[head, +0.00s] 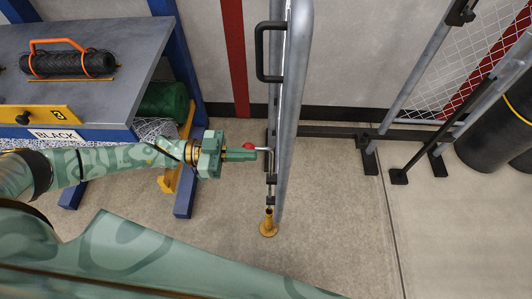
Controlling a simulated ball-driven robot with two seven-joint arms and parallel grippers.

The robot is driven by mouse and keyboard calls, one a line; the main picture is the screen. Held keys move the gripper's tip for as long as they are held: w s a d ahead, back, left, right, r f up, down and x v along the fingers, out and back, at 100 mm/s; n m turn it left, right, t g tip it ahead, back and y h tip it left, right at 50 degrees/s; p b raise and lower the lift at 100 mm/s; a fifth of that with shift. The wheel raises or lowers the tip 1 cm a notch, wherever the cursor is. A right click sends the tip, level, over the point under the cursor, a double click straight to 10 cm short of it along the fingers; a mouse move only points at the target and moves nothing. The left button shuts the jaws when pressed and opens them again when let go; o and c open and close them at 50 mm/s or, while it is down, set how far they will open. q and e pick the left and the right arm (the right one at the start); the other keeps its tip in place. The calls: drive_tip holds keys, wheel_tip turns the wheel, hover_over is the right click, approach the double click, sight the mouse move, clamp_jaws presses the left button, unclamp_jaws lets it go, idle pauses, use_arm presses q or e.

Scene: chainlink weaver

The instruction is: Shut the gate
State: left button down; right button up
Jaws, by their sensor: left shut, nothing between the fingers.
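The gate (292,110) is a grey tube frame, seen almost edge-on in the middle of the head view. A black pull handle (262,52) is on its left side. Lower down, a thin bent rod with a red knob (247,146) runs down the gate's near edge. Its lower end is at a brass floor piece (268,226); I cannot tell whether it sits inside. My left gripper (254,155) is shut and empty, its tips right by the red knob and rod. I cannot tell if they touch. My right gripper is out of view.
A grey bench (135,50) with a black roll (80,63) stands at left, with blue legs and a green roll (163,99) below. At right are a mesh fence panel (450,60), its floor feet and black cylinders (485,140). The floor around the brass piece is clear.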

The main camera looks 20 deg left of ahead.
use_arm(q)
drive_tip(key=shift+x, duration=2.55)
